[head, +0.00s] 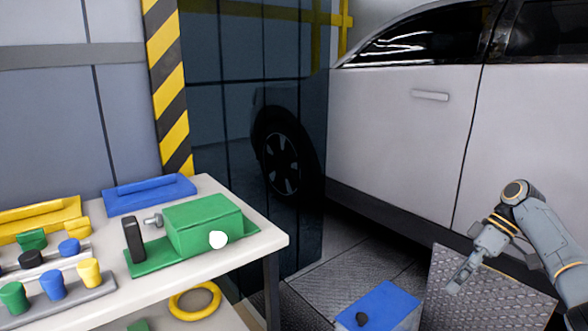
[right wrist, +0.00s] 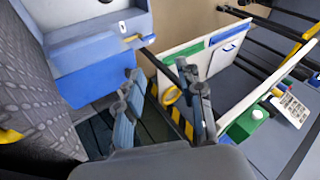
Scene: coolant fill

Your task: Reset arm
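My right arm comes in from the right edge in the head view, with its gripper (head: 460,282) pointing down and left in front of the white car. In the right wrist view the two fingers of the right gripper (right wrist: 160,72) stand apart with nothing between them. The gripper is in free air, touching nothing that I can see. My left arm and left gripper are not in the head view.
A white workbench (head: 262,238) on the left bears a green machine (head: 205,225), a blue tray (head: 150,194) and several coloured caps. A yellow ring (head: 194,300) lies below. A blue-topped box (head: 380,306) and grey plate (head: 490,295) stand near the car (head: 405,140).

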